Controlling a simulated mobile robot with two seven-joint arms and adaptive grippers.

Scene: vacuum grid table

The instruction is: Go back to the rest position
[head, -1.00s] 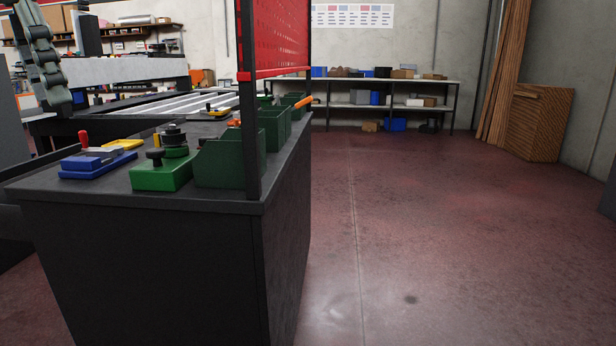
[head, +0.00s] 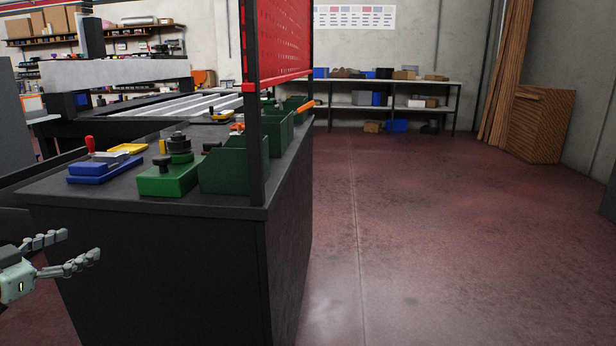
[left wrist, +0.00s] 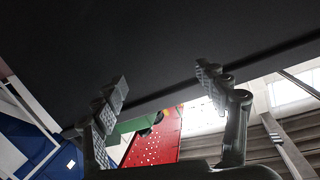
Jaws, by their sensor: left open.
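My left gripper (head: 82,248) is at the lower left of the head view, in front of the near side of the dark workbench (head: 170,255) and below its top. Its two fingers are apart with nothing between them. In the left wrist view the open fingers (left wrist: 165,88) point up, with the dark bench surface filling the upper part. The red pegboard (left wrist: 155,143) shows beyond them. My right gripper is in neither view.
On the bench stand a blue fixture (head: 100,170), a green fixture (head: 168,180) and green bins (head: 235,168). A red pegboard (head: 278,40) rises at its right edge. The floor (head: 440,240) to the right is open. Shelves (head: 390,100) stand at the back wall.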

